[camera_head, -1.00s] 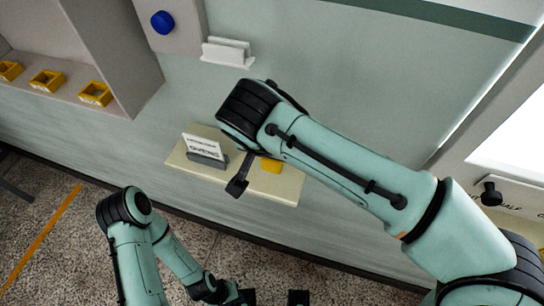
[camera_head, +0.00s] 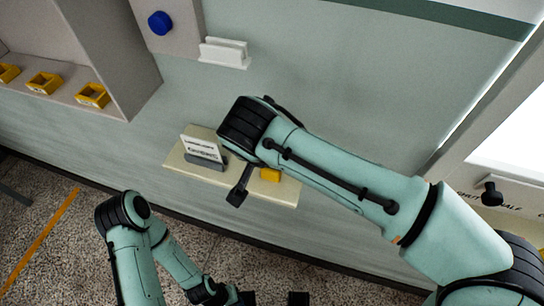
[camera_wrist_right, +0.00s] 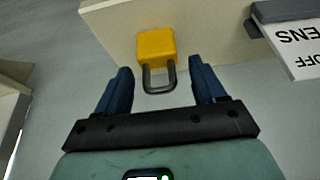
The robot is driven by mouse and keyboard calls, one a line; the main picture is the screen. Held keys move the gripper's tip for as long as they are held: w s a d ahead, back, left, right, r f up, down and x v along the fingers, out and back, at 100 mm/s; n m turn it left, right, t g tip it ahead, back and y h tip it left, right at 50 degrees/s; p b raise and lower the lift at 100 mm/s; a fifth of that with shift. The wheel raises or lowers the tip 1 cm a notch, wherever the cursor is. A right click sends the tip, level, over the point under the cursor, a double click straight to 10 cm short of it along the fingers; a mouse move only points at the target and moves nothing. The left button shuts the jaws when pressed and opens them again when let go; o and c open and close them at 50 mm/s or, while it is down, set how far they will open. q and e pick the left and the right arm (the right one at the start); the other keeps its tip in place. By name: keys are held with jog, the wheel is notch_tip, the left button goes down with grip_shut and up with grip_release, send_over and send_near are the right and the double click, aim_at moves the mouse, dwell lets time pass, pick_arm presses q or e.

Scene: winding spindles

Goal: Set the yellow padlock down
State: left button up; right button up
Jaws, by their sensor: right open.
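The yellow padlock (camera_head: 270,174) is at the right part of the cream shelf (camera_head: 288,192), partly hidden by my right arm in the head view. In the right wrist view, the padlock (camera_wrist_right: 155,45) lies against the shelf's surface, its dark shackle pointing toward my gripper. My right gripper (camera_wrist_right: 160,78) is open, its blue fingers on either side of the shackle and apart from it. In the head view, one dark part of my right gripper (camera_head: 239,188) shows left of the padlock. My left gripper (camera_head: 272,298) is low at the bottom edge, its fingertips apart, seemingly empty.
A sign in a grey holder (camera_head: 205,162) stands on the shelf's left part; it also shows in the right wrist view (camera_wrist_right: 290,12). A white holder (camera_head: 224,53) and a blue knob (camera_head: 160,22) are on the wall above. Yellow bins (camera_head: 93,95) line a ledge at left.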

jog(key=p+v, duration=0.2)
jog(key=v, duration=0.9)
jog(key=shift+s+r, duration=0.15)
jog(key=shift+r, duration=0.2)
jog(key=shift+a, duration=0.1)
